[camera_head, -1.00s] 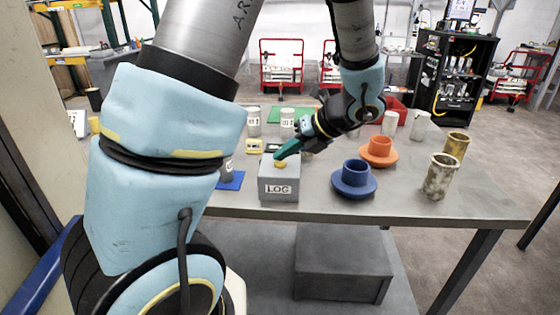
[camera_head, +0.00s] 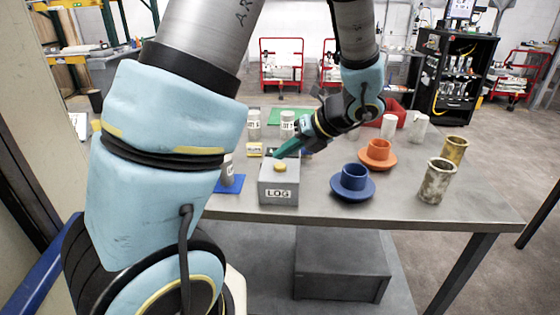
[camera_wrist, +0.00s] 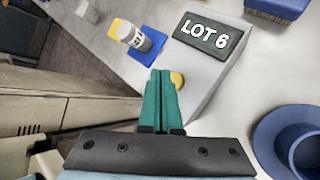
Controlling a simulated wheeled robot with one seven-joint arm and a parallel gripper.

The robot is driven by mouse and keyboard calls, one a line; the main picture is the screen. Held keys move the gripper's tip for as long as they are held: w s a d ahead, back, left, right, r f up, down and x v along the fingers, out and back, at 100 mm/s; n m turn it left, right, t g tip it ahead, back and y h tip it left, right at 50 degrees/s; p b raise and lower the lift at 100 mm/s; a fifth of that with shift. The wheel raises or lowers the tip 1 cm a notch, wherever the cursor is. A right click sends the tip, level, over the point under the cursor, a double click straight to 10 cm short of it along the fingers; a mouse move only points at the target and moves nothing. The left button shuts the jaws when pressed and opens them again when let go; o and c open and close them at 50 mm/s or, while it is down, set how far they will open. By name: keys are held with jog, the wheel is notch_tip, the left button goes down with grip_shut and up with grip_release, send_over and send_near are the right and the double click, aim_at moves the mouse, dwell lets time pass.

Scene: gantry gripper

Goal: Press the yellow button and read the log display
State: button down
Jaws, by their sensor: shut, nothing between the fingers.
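The grey box (camera_head: 279,190) marked LOG stands near the front edge of the table, with a round yellow button (camera_head: 280,167) on top. In the wrist view the button (camera_wrist: 177,79) is partly hidden beside the fingers. A dark display on the box (camera_wrist: 209,36) reads "LOT 6" in white; its face does not show in the head view. My gripper (camera_head: 279,156) is shut and empty, its green fingers pointing down-left. The fingertips are just above the button and appear apart from it. In the wrist view the fingertips (camera_wrist: 160,72) lie left of the button.
A blue flanged part (camera_head: 353,190) and an orange one (camera_head: 378,160) are on the table to the right. A labelled cylinder stands on a blue mat (camera_head: 233,186) left of the box.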

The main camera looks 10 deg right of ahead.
aim_at(284, 167)
notch_tip(284, 167, up, 5)
jog(key=p, duration=0.5)
dwell(0.3)
dwell(0.4)
jog(key=s+a+n+g+h, duration=0.1)
jog(key=a+n, duration=0.3)
jog(key=n, duration=0.7)
jog(key=s+a+f+n+g+h+b, duration=0.1)
jog(key=s+a+n+h, duration=0.2)
jog(key=n, duration=0.8)
jog(key=s+a+f+n+g+h+b, duration=0.1)
jog(key=s+a+n+h, duration=0.1)
jog(key=a+n, duration=0.4)
jog(key=n+h, duration=0.1)
jog(key=n, duration=0.4)
jog(key=shift+s+a+f+g+h, duration=0.25)
jog(key=shift+s+a+g+h, duration=0.05)
jog(key=shift+s+a+h, duration=0.1)
jog(key=c, duration=1.5)
grip_release()
